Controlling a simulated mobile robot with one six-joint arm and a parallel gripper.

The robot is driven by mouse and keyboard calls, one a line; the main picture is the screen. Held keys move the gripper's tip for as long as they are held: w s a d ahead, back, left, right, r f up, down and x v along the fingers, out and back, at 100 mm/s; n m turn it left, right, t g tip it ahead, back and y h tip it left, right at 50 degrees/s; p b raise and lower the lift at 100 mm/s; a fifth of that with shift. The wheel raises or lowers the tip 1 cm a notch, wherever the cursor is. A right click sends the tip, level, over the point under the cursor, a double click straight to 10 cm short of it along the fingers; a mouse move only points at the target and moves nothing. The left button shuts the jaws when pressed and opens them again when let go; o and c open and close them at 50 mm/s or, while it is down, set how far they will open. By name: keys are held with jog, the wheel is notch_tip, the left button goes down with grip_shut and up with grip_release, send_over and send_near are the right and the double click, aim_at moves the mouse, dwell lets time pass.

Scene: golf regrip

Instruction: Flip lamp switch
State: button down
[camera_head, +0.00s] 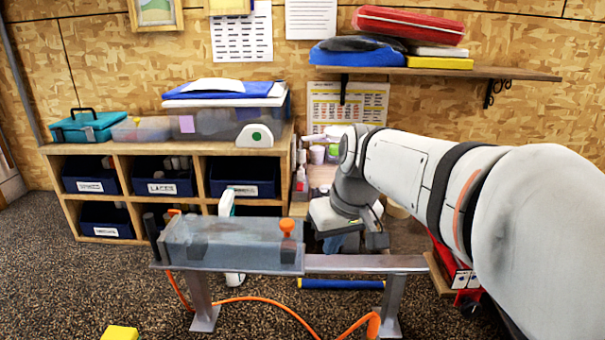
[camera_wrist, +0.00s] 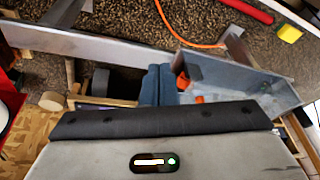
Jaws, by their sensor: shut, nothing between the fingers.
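I cannot clearly pick out a lamp or its switch in either view. A white upright piece with a green edge (camera_head: 226,203) stands behind the grey metal trough in the head view, mostly hidden; I cannot tell what it is. My gripper (camera_head: 342,243) hangs behind the metal beam, right of the trough, partly hidden by my wrist. In the wrist view its blue fingers (camera_wrist: 159,72) are together and empty, beside the trough (camera_wrist: 262,93) and its orange knobs.
A wooden cubby shelf (camera_head: 180,148) with blue bins stands at the left. The trough sits on a metal bench (camera_head: 365,264). An orange hose (camera_head: 275,301) runs over the floor below. A wall shelf (camera_head: 440,73) with cases is above my arm. A yellow block (camera_head: 119,332) is at the front.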

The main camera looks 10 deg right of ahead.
jog(key=s+d+f+m+h, duration=0.1)
jog(key=s+f+m, duration=0.1)
jog(key=s+f, duration=0.6)
jog(key=s, duration=0.4)
jog(key=shift+d+f, duration=0.15)
